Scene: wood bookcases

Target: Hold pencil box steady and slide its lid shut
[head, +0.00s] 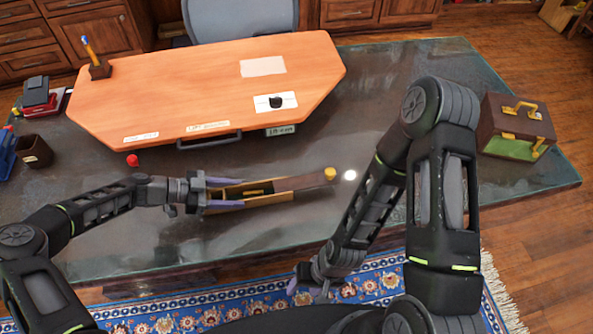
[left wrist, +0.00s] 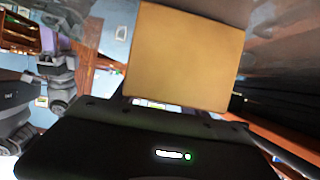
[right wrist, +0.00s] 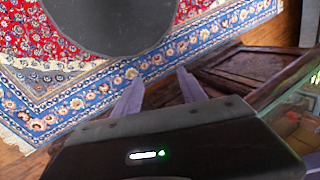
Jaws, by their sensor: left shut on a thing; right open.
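The pencil box (head: 268,200) is a long tan wooden box lying on the dark desk. Part of the box's inside shows open. My left gripper (head: 228,197) is shut on the left end of the box, purple fingers along its sides. A tan wooden face of the box (left wrist: 186,55) fills the middle of the left wrist view. My right gripper (head: 303,282) is open and empty, low at the desk's front edge; its spread fingers show in the right wrist view (right wrist: 160,90).
A wooden desktop board (head: 200,90) spans the back of the desk. A red object (head: 132,160) lies left of the box. A brown case (head: 517,127) stands at far right. Desk around the knob is clear. A patterned rug (head: 190,312) lies in front.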

